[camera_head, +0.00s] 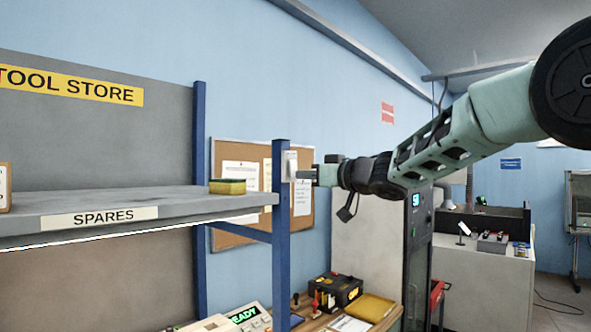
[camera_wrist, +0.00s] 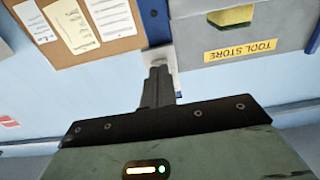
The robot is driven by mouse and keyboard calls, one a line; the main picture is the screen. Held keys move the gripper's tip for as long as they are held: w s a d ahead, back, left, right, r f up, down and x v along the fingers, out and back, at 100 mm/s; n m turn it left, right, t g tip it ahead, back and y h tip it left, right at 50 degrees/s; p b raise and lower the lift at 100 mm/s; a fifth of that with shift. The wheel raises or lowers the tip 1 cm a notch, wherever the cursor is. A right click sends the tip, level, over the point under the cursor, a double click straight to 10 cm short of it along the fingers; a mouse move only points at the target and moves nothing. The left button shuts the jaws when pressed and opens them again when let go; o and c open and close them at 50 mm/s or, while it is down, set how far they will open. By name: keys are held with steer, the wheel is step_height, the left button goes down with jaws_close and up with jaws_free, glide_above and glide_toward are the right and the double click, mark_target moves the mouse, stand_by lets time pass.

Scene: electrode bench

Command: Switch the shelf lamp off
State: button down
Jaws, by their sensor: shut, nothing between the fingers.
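A bright white lamp strip (camera_head: 110,235) runs along the underside of the SPARES shelf (camera_head: 60,222) and looks lit. A small white switch box (camera_head: 289,160) is fixed on the blue front post of the shelf. It also shows in the wrist view (camera_wrist: 158,54), partly hidden behind my fingers. My gripper (camera_head: 300,174) is shut and empty, its fingertips level with the lower part of the box. In the wrist view, my gripper (camera_wrist: 158,76) points straight at the box. I cannot tell whether the tips touch it. The switch's rocker is not clear.
A yellow-green sponge (camera_head: 228,187) lies on the shelf near the post. A cork board (camera_head: 233,165) with papers hangs behind. Below are a wooden bench with a black toolbox (camera_head: 337,291) and a yellow tray (camera_head: 370,307). Open air lies right of the post.

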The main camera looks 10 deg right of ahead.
steer(key=shift+w+a, duration=0.35)
steer(key=shift+w, duration=0.1)
stand_by(0.3)
steer(key=v, duration=0.8)
stand_by(0.4)
stand_by(0.4)
steer(key=s+a+f+m+g+h+b, duration=0.1)
steer(key=s+a+f+g+h+b, duration=0.2)
steer(key=f, duration=0.5)
steer(key=s+a+f+m+h, duration=0.1)
steer(key=s+a+f, duration=0.2)
steer(key=s+f, duration=0.35)
steer(key=s+a+f+m+g+h+b, duration=0.1)
steer(key=s+a+f+g+h+b, duration=0.1)
steer(key=f, duration=0.8)
steer(key=s+f+n+g+h+b, duration=0.1)
steer(key=s+f+g, duration=0.2)
steer(key=s+f, duration=0.3)
steer(key=s+f+n+g+h+b, duration=0.1)
steer(key=s+f+g, duration=0.2)
steer(key=s, duration=1)
steer(key=s+f+n+g+h+b, duration=0.1)
steer(key=s+f+g+h, duration=0.1)
steer(key=s+f, duration=0.7)
steer(key=shift+s+n+g+b, duration=0.3)
steer(key=shift+s+g, duration=0.15)
steer(key=shift+g, duration=0.35)
